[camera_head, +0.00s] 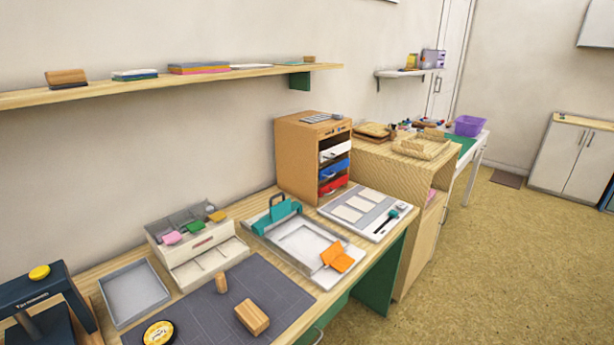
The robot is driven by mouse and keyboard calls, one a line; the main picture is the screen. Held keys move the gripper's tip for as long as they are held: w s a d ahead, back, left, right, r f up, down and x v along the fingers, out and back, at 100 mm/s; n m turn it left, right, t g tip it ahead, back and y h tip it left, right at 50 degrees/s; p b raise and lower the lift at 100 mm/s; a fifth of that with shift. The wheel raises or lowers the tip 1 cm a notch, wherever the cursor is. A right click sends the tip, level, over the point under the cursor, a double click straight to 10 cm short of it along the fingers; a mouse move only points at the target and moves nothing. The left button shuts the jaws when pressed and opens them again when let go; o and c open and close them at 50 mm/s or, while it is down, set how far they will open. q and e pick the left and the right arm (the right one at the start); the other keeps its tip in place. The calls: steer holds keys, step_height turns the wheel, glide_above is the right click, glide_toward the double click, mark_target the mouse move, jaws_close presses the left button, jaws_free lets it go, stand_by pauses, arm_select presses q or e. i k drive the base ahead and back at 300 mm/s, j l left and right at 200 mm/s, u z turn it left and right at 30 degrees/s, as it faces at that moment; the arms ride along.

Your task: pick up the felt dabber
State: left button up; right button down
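A small upright wooden piece (221,282) stands on the dark grey mat (270,285) on the workbench. It may be the felt dabber, but no felt is visible on it. A wooden block (252,317) lies to its right and nearer, at the mat's front part. A round yellow and black tin (158,334) sits at the mat's near left, partly cut by the picture's edge. Neither of my grippers is in view.
A grey tray (134,292) and a dark blue press (40,300) stand left of the mat. A white organiser (200,262) stands behind it. A white frame tray (303,242) with an orange piece (338,257) is to the right. Much of the mat is clear.

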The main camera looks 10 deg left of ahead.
mark_target(220, 278)
steer(key=u, duration=1.25)
